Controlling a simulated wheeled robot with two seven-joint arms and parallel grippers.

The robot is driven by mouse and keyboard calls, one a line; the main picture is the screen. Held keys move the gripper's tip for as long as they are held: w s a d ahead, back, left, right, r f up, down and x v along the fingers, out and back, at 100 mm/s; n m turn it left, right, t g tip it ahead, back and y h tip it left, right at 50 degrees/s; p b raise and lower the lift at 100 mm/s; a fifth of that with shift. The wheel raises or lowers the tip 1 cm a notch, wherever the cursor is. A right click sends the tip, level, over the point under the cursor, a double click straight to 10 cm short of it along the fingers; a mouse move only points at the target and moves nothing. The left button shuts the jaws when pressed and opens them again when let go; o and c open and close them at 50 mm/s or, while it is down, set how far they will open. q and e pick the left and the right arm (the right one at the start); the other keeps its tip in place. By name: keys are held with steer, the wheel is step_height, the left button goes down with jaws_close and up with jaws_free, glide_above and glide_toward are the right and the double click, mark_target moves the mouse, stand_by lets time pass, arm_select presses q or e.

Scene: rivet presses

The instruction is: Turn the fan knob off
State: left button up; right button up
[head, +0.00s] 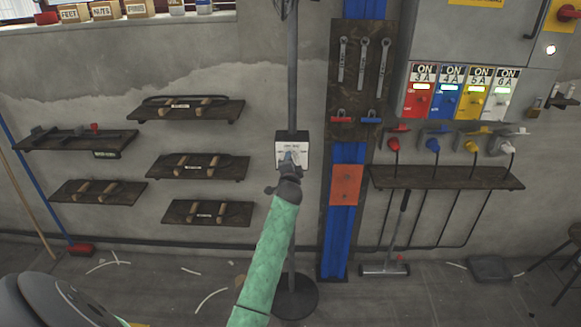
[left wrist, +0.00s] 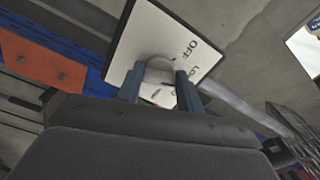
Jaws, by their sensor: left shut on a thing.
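The fan control box (head: 283,143) is a pale square plate on a dark upright pole. It also shows in the left wrist view as a tilted white plate (left wrist: 150,35) with OFF and part of another label printed on it. The grey round fan knob (left wrist: 158,66) is at the middle of the plate. My left gripper (head: 290,160) reaches up to the box in the head view. In the left wrist view its two blue-grey fingers (left wrist: 160,85) are shut on the knob, one on each side. The knob's pointer direction cannot be told.
The pole stands on a round dark base (head: 296,297). Small wooden shelves (head: 197,111) hang on the wall at left. A blue wall strip (head: 334,240) and a tool board (head: 357,75) are just right. Coloured switches (head: 446,100) and plugs sit farther right.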

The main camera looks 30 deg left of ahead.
arm_select(q)
steer(key=shift+d+f+n+b, duration=0.15)
steer(key=shift+n+b, duration=0.65)
steer(key=shift+n, duration=1.7)
steer(key=shift+a+f+n+b, duration=0.15)
steer(key=shift+n+b, duration=0.6)
steer(key=shift+n, duration=1.75)
arm_select(e)
step_height(320, 180, up, 12)
steer(key=w+a, duration=0.2)
steer(key=shift+w, duration=0.4)
arm_select(q)
steer(key=shift+d, duration=0.1)
arm_select(e)
steer(key=shift+r, duration=0.2)
arm_select(q)
steer(key=o, duration=1)
steer(key=b+v, duration=0.2)
steer(key=v, duration=0.5)
steer(key=shift+s+d, duration=0.25)
arm_select(e)
step_height(320, 180, up, 9)
steer(key=shift+a+r+y, duration=0.15)
steer(key=shift+r+y, duration=0.05)
steer(key=shift+y, duration=0.1)
